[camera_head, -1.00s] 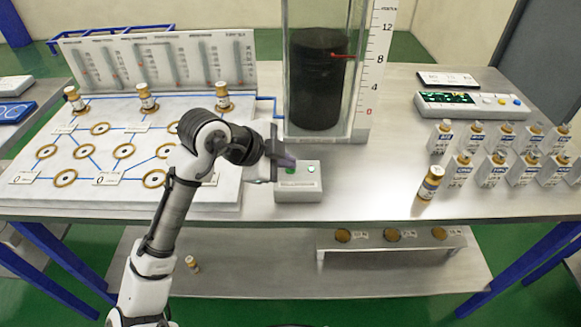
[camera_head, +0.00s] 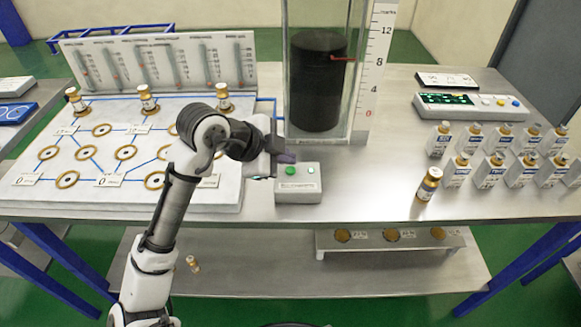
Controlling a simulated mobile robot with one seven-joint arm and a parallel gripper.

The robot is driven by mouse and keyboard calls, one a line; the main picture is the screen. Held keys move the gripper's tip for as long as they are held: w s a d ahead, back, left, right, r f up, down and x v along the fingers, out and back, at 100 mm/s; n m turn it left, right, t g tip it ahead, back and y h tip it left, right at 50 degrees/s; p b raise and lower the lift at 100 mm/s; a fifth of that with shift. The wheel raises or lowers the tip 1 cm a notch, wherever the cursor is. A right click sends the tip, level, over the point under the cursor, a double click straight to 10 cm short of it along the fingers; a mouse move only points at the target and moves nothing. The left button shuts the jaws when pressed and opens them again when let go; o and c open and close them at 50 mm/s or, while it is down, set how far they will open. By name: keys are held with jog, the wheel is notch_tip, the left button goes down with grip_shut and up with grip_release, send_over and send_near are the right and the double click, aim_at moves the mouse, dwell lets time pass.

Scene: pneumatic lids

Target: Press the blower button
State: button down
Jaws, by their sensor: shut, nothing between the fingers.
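A small grey control box (camera_head: 298,194) stands near the front edge of the metal table, just right of the white channel board. Its top carries a large green button (camera_head: 290,170) and a smaller green spot to the right of it. The label on its front is too small to read. My gripper (camera_head: 287,158) is shut and empty. Its dark fingertips are just behind and above the green button, over the back edge of the box. I cannot tell whether they touch the box. The button shows clear of the fingers.
A clear column (camera_head: 352,70) with a black cylinder stands behind the box. The white board (camera_head: 105,192) with brass rings and several vials lies left. A loose vial (camera_head: 429,184), white bottles and a panel with coloured buttons (camera_head: 472,104) are right. The table between is bare.

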aim_at(286, 171)
notch_tip(286, 171, up, 5)
jog(key=p, duration=0.3)
dwell(0.9)
